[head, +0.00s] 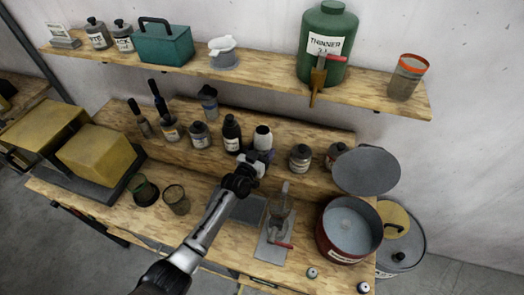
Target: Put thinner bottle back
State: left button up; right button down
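My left gripper (258,162) reaches in over the bench to a row of bottles. It is right at a dark bottle with a pale top (263,136), whose lower part is hidden by the gripper. Whether the fingers are closed on it cannot be told. A black bottle with a white label (232,134) stands just left of it, and a squat grey bottle (199,135) further left. Their labels are too small to read, so I cannot tell which is the thinner bottle. A large green container marked THINNER (326,40) stands on the upper shelf. My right gripper is not in view.
Two small jars (300,158) (336,153) stand right of the gripper. Two open cups (145,191) (176,200) stand at left.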

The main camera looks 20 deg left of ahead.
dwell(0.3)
pick_arm(q)
jog(key=shift+f, duration=0.15)
jog(key=o, duration=1.2)
jog(key=shift+r, duration=0.3)
jog(key=s+a, duration=0.2)
jog(key=s, duration=0.9)
jog(key=shift+s+f+p, duration=0.15)
jog(key=shift+s+p, duration=0.25)
jog(key=shift+p, duration=0.05)
jog(key=shift+s+d, duration=0.1)
